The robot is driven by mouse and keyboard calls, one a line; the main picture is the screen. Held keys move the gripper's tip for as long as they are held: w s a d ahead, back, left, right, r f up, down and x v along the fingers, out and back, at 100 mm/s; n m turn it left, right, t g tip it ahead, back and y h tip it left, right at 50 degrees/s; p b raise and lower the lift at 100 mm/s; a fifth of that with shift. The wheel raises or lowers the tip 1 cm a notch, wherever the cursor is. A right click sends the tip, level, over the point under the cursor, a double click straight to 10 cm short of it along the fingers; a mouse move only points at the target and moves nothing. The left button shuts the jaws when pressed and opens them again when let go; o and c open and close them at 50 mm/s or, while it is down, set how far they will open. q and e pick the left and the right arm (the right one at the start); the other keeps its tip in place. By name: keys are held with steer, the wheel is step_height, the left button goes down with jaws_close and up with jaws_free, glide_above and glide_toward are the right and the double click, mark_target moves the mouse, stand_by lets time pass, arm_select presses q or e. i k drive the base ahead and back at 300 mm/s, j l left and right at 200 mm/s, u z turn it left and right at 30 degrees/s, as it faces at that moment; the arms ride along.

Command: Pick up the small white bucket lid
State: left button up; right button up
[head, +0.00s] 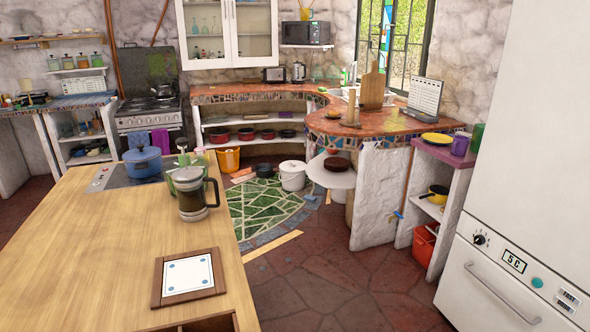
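A small white bucket (292,182) stands on the floor in the middle distance, beyond the wooden island and in front of the curved mosaic counter. Its round white top (292,166) looks like a lid resting on it, but it is too small to be sure. Neither of my grippers is in view.
The wooden island (115,240) fills the left foreground, with a French press (190,200) and blue pot (142,162). A green mosaic floor patch (262,208) lies before the bucket. The red stone floor (330,265) is mostly clear.

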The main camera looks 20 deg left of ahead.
mark_target(289, 166)
steer(key=i+l, duration=0.2)
steer(key=l, duration=0.15)
steer(key=i+l, duration=0.2)
steer(key=l, duration=0.15)
steer(key=i+l, duration=0.2)
steer(key=l, duration=0.15)
steer(key=i+l, duration=0.2)
steer(key=l, duration=0.15)
steer(key=i+l+u, duration=0.1)
steer(key=i+u, duration=0.3)
steer(key=i+l+u, duration=0.35)
steer(key=i, duration=0.25)
steer(key=i+u, duration=0.4)
steer(key=i, duration=1.65)
